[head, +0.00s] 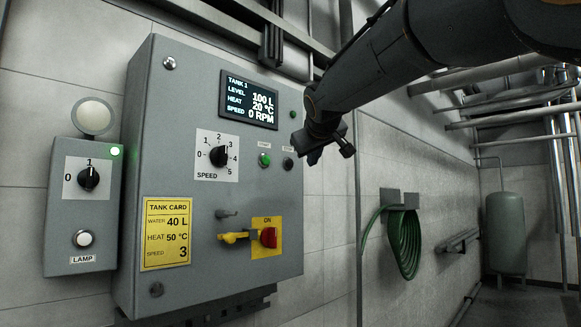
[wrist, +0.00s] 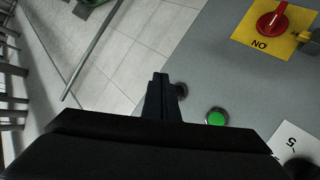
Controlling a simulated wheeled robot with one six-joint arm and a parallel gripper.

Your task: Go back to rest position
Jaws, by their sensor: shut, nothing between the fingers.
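My gripper (head: 314,157) hangs in front of the right edge of the grey control box (head: 150,90), near its upper buttons, in the head view. In the wrist view its fingers (wrist: 160,78) are together and empty. A dark button (wrist: 181,90) lies just right of the fingertips there, with a green button (wrist: 216,117) further right; contact cannot be told. In the head view the green button (head: 264,160) and dark button (head: 288,164) show uncovered. The display (head: 249,99) reads level 100 L, heat 20 °C, speed 0 RPM.
A black speed dial (head: 219,157), a yellow tank card (head: 166,232) and a red switch (head: 268,237) with a yellow piece sit on the box. A smaller lamp box (head: 84,205) stands left. A green hose (head: 403,243) hangs right. Pipes run overhead at right.

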